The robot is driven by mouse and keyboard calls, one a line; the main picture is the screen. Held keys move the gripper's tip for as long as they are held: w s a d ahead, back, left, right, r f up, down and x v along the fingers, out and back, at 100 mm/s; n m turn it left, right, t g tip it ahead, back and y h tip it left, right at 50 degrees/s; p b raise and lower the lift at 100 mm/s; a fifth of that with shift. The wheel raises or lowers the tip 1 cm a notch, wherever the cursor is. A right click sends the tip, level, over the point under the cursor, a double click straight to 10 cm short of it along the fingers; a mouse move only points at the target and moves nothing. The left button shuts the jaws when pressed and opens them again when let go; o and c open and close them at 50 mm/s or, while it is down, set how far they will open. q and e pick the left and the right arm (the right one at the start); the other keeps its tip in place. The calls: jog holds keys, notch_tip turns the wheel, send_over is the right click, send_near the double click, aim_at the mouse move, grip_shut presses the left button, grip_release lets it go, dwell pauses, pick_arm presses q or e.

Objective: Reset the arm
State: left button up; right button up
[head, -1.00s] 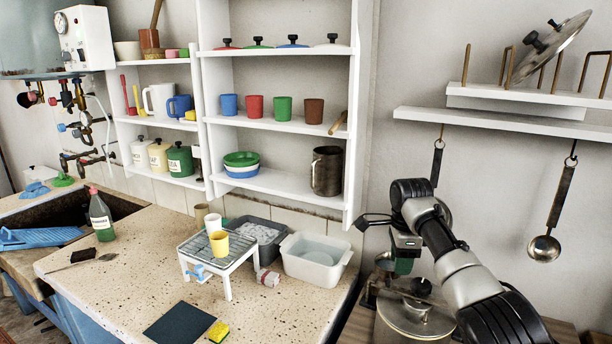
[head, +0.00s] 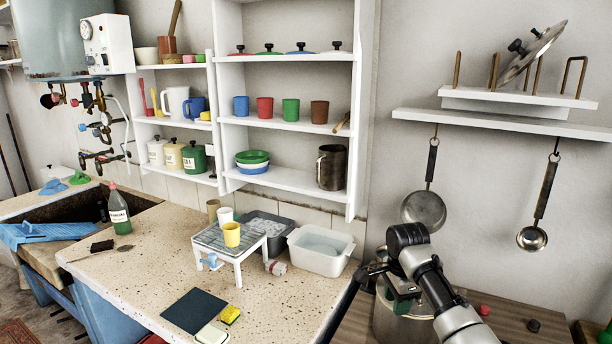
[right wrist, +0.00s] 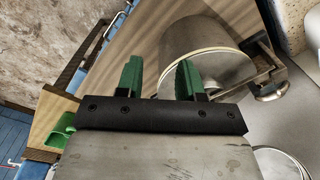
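My right arm comes in from the lower right in the head view. Its gripper (head: 400,304) is low in front of the shelf's right end, over or beside a metal pot (head: 388,326) on the wooden counter; the arm partly hides the pot. In the right wrist view the two green fingers (right wrist: 158,72) stand well apart with nothing between them. A metal cylindrical pot (right wrist: 208,45) lies just beyond the right finger; I cannot tell whether they touch. My left gripper is in neither view.
A white basin (head: 318,262) and a small white rack (head: 205,240) with a yellow cup (head: 232,234) stand on the speckled counter (head: 135,275). A pan (head: 424,211) and a ladle (head: 533,238) hang from the wall shelf (head: 500,122).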

jog(key=s+a+f+n+t, duration=0.1)
jog(key=s+a+f+n, duration=0.1)
jog(key=s+f+n, duration=0.5)
jog(key=s+a+f+n, duration=0.2)
jog(key=s+f+n, duration=0.1)
jog(key=s+f, duration=0.75)
jog(key=s+d+r+n+t, duration=0.1)
jog(key=s+r+n, duration=0.15)
jog(key=s, duration=0.55)
jog(key=s+d+r+n+t, duration=0.1)
jog(key=s+d+r+n, duration=0.15)
jog(key=s, duration=0.65)
jog(key=s+r+n, duration=0.2)
jog(key=s+n, duration=0.1)
jog(key=s, duration=0.5)
notch_tip(320, 180, down, 26)
jog(key=g, duration=0.1)
jog(key=s+d+f+g, duration=0.1)
jog(key=s+d+f, duration=0.2)
jog(key=s+f, duration=1.3)
jog(key=shift+s+f, duration=0.4)
jog(key=shift+f, duration=0.2)
